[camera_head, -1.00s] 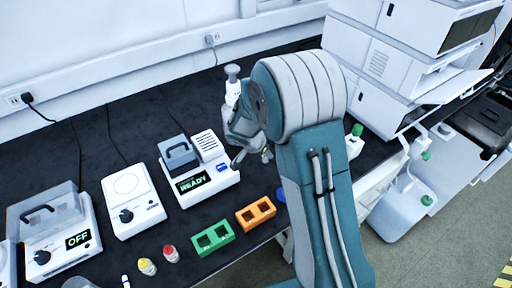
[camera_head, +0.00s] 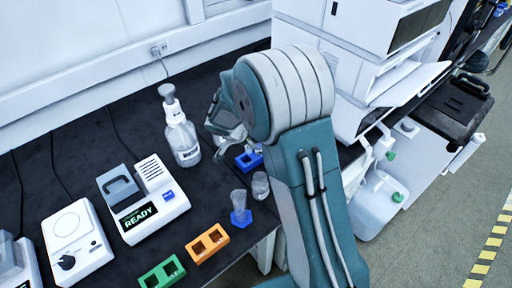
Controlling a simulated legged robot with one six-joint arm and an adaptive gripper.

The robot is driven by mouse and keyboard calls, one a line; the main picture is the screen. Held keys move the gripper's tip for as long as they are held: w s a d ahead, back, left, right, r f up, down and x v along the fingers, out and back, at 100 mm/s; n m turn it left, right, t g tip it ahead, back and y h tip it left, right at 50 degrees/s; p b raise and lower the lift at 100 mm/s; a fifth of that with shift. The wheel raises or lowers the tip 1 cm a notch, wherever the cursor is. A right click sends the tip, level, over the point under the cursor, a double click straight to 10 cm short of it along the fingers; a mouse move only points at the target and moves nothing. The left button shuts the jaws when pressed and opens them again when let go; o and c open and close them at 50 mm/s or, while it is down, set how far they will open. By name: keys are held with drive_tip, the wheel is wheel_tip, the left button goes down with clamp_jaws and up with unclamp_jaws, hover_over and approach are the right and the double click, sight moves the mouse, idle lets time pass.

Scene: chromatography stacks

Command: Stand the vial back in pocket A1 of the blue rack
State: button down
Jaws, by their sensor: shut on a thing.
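The blue rack (camera_head: 249,160) stands on the dark bench, just left of my arm. Its pockets show as small dark openings, too small to tell which is A1. My gripper (camera_head: 228,146) is beside and partly behind my arm, close to the rack's upper left in the picture. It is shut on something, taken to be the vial. The vial itself cannot be made out, as the fingers and arm hide it. I cannot tell whether it touches the rack.
A white bottle (camera_head: 182,138) stands left of my gripper. A glass jar (camera_head: 261,186) and a clear vessel with a blue base (camera_head: 240,208) stand in front of the rack. Orange (camera_head: 207,243) and green (camera_head: 162,274) racks and a READY device (camera_head: 143,204) lie further left.

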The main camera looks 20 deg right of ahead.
sight(246, 149)
drive_tip(key=shift+w+d, duration=0.15)
drive_tip(key=shift+w, duration=0.25)
drive_tip(key=shift+w+a, duration=0.15)
drive_tip(key=shift+a, duration=0.05)
drive_tip(key=shift+a+f, duration=0.4)
drive_tip(key=shift+a, duration=0.2)
drive_tip(key=shift+a+f, duration=0.35)
drive_tip(key=shift+a, duration=0.25)
drive_tip(key=shift+d+f, duration=0.95)
drive_tip(key=shift+d, duration=0.1)
drive_tip(key=shift+d+f, duration=0.3)
drive_tip(key=shift+d, duration=0.05)
drive_tip(key=shift+a, duration=1.05)
drive_tip(key=shift+d, duration=1.2)
drive_tip(key=shift+a, duration=0.6)
drive_tip(key=shift+a, duration=0.15)
